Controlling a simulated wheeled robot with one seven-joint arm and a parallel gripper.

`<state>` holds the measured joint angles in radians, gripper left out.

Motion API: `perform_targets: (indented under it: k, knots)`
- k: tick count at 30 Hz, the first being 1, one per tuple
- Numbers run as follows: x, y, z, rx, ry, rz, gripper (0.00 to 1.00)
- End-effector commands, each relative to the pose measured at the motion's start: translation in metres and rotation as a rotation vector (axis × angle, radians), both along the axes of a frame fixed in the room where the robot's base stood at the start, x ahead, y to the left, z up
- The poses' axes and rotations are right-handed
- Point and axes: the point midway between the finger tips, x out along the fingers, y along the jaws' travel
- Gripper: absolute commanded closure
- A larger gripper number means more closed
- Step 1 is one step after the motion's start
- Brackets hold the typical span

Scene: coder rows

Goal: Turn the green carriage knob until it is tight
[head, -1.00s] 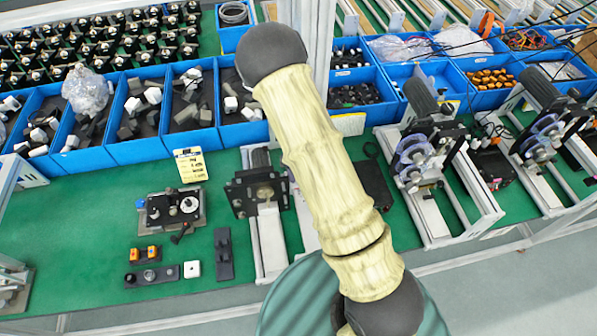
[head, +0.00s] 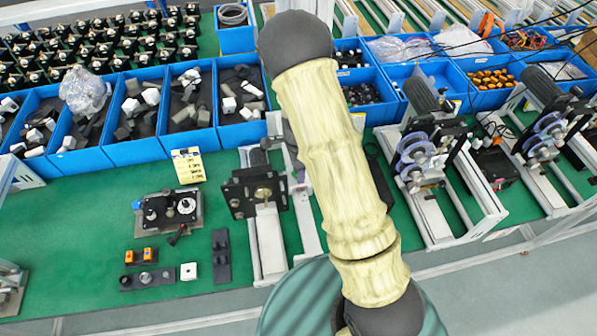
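I cannot make out a green carriage knob in the head view. A black plate with a brass-coloured round part (head: 263,193) stands on a pale rail carriage (head: 269,240) left of my arm. My arm (head: 335,160) crosses the middle of the picture and hides part of the bench behind it. My gripper is not clearly seen. A small pale and grey piece (head: 277,128) shows at the arm's left edge, and I cannot tell what it is.
Blue bins (head: 135,150) with small parts line the back of the green bench (head: 75,215). A small black fixture (head: 168,210) and a yellow label card (head: 188,166) are at left. Two machines with purple wheels (head: 415,155) are at right. Bare green bench lies far left.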

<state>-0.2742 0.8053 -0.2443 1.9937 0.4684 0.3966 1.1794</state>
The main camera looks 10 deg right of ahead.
Motion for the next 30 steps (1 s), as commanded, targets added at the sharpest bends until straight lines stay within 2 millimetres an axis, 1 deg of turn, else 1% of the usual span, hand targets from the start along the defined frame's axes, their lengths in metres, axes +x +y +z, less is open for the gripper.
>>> perform_targets:
  k: [6, 9, 12, 24, 26, 30]
  knots:
    - [0.0007, -0.0003, -0.0021, 0.001, -0.002, 0.328, 0.52]
    - [0.0008, -0.0006, -0.001, 0.0, -0.001, 0.44, 0.52]
    - [0.0006, -0.0003, 0.0, 0.0, 0.0, 0.472, 0.52]
    - [0.0001, -0.0005, 0.0001, 0.0, 0.0, 0.467, 0.52]
    - [0.0002, -0.0005, 0.0001, 0.0, 0.0, 0.467, 0.63]
    - [0.0002, -0.0005, 0.0, 0.0, 0.0, 0.466, 0.91]
